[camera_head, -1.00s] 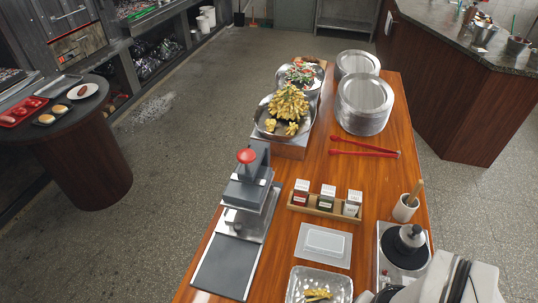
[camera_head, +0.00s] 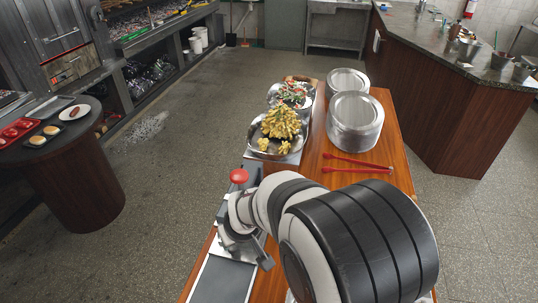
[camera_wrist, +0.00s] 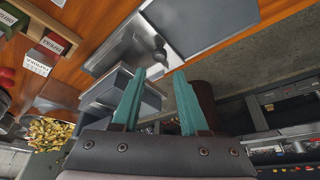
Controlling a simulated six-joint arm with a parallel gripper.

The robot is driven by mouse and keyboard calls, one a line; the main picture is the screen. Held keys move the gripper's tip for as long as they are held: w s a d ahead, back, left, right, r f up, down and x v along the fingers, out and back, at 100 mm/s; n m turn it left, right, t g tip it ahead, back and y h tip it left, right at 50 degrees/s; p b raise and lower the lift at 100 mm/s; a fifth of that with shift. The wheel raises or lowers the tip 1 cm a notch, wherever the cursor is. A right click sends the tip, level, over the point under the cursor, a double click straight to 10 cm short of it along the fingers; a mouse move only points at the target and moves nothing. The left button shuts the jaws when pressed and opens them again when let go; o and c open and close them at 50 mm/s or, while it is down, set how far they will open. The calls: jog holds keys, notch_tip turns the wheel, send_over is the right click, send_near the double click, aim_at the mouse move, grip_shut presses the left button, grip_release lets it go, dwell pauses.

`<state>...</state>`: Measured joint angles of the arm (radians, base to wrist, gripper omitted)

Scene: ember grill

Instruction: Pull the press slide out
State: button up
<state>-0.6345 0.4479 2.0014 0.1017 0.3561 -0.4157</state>
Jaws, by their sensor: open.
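The press stands at the left of the wooden table, its red knob (camera_head: 238,176) showing above my arm in the head view. Its flat dark plate (camera_head: 222,281) lies in front on a metal base. My arm hides much of the press body. In the wrist view, the grey press blocks (camera_wrist: 108,86) lie left of and behind my left finger, and the dark plate (camera_wrist: 205,18) is at the top right. A small grey knob (camera_wrist: 160,53) on the metal base shows just beyond my fingertips. My gripper (camera_wrist: 160,72) is open, its teal fingers apart and nothing visibly held.
Stacked metal plates (camera_head: 355,122) and red tongs (camera_head: 358,163) lie at the back right of the table. A pan of yellow food (camera_head: 280,133) stands behind the press. Spice boxes (camera_wrist: 50,45) are at the wrist view's left. Floor lies left of the table.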

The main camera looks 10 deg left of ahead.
aim_at(233, 247)
jog(key=x, duration=0.8)
jog(key=shift+d, duration=0.1)
grip_shut()
dwell(1.1)
